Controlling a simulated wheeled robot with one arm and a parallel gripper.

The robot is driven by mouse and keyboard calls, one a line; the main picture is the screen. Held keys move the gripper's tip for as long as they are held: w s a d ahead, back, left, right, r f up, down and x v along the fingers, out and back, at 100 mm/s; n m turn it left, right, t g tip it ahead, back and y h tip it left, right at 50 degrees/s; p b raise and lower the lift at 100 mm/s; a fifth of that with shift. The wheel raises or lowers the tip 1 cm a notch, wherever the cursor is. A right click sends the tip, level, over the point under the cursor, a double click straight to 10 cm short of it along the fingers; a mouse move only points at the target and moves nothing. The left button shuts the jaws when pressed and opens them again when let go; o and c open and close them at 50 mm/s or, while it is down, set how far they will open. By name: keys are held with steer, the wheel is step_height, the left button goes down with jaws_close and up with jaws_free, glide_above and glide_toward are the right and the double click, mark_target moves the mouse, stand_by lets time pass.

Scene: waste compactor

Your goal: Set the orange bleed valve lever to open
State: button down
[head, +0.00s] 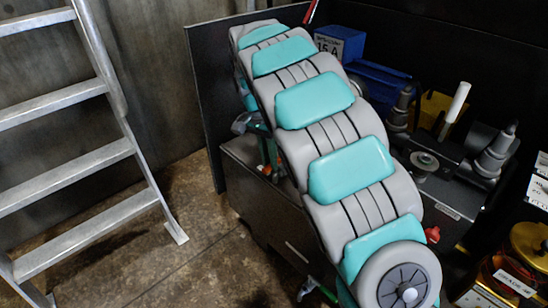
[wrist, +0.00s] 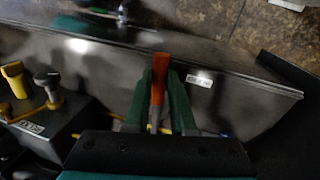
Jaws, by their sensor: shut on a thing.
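The orange lever (wrist: 158,68) stands between the two green fingers of my gripper (wrist: 160,92) in the wrist view. The fingers are closed on it, one on each side, and its orange end sticks out past the fingertips. The lower part of the lever and its valve body are mostly hidden by the fingers and the dark gripper body. In the head view my own arm covers the middle of the picture, and I cannot make out the lever or the grip clearly there.
A dark metal panel with a white label (wrist: 200,80) lies behind the lever. In the head view, a ladder (head: 75,150) stands left, and a white-handled machine (head: 455,108) right.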

steer(key=shift+w+a+m, duration=0.2)
steer(key=shift+m, duration=0.1)
stand_by(0.4)
steer(key=c, duration=0.8)
jaws_free()
steer(key=shift+o, duration=0.2)
step_height(320, 180, up, 8)
steer(key=w+a, duration=0.1)
steer(key=shift+f, duration=0.15)
steer(key=shift+w, duration=0.1)
